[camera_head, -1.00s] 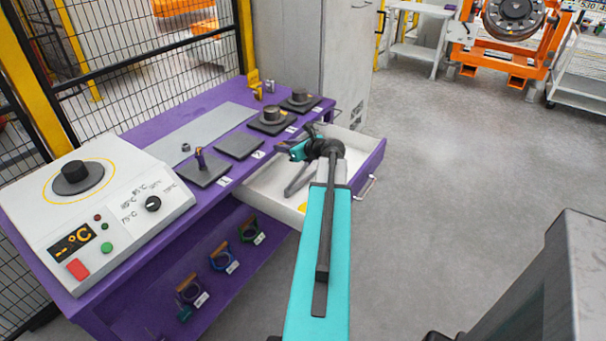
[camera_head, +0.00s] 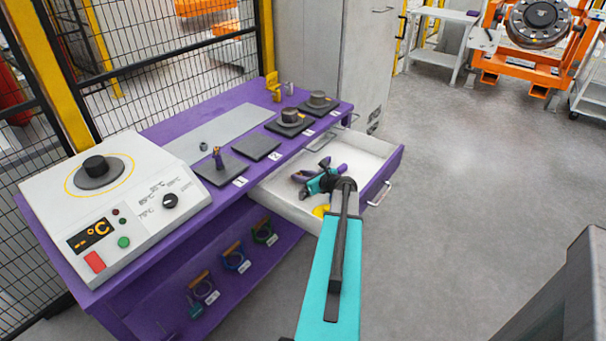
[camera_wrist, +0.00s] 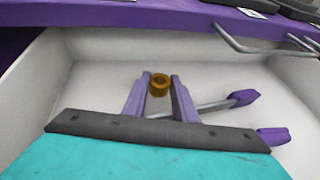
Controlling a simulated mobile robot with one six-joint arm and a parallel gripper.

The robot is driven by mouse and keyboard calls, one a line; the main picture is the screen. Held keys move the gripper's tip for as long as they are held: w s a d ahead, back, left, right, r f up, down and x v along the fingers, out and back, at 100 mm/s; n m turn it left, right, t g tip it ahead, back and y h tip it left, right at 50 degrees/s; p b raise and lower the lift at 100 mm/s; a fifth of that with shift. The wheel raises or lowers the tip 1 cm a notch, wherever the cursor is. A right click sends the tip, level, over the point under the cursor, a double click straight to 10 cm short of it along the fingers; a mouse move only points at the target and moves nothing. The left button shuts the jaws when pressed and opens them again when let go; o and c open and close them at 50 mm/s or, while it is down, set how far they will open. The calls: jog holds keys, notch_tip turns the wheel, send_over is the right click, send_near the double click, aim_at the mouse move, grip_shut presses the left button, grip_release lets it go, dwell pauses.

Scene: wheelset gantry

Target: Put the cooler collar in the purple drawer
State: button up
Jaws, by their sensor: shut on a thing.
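A small brass-coloured ring, the cooler collar (camera_wrist: 159,85), sits between the tips of my gripper's purple fingers in the wrist view. My gripper (camera_wrist: 159,91) is shut on it. The purple drawer (camera_head: 381,178) is pulled out from the purple bench, with a white inside. In the head view my gripper (camera_head: 306,180) is over the open drawer, inside its outline. The collar cannot be made out there. Whether it touches the drawer floor cannot be told.
In the drawer are a metal tool with a purple handle (camera_wrist: 243,97), another purple end (camera_wrist: 273,136) and a yellow thing (camera_head: 321,211). A metal handle (camera_wrist: 262,46) shows near the bench edge. A white heater (camera_head: 112,197) and dark plates (camera_head: 256,147) stand on the bench.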

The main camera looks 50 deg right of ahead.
jog(key=shift+f, duration=0.35)
jog(key=shift+w+d+p, duration=0.15)
jog(key=shift+w+d, duration=0.15)
jog(key=shift+d, duration=0.3)
jog(key=shift+w+d+p, duration=0.2)
jog(key=shift+w+d, duration=0.15)
jog(key=shift+d, duration=0.3)
jog(key=shift+w+d+p, duration=0.15)
jog(key=shift+w+d, duration=0.15)
jog(key=shift+d, duration=0.3)
jog(key=shift+a+f, duration=0.1)
jog(key=shift+f, duration=0.5)
jog(key=shift+f, duration=0.2)
jog(key=o, duration=1)
jog(key=shift+o, duration=0.2)
jog(key=shift+r, duration=0.2)
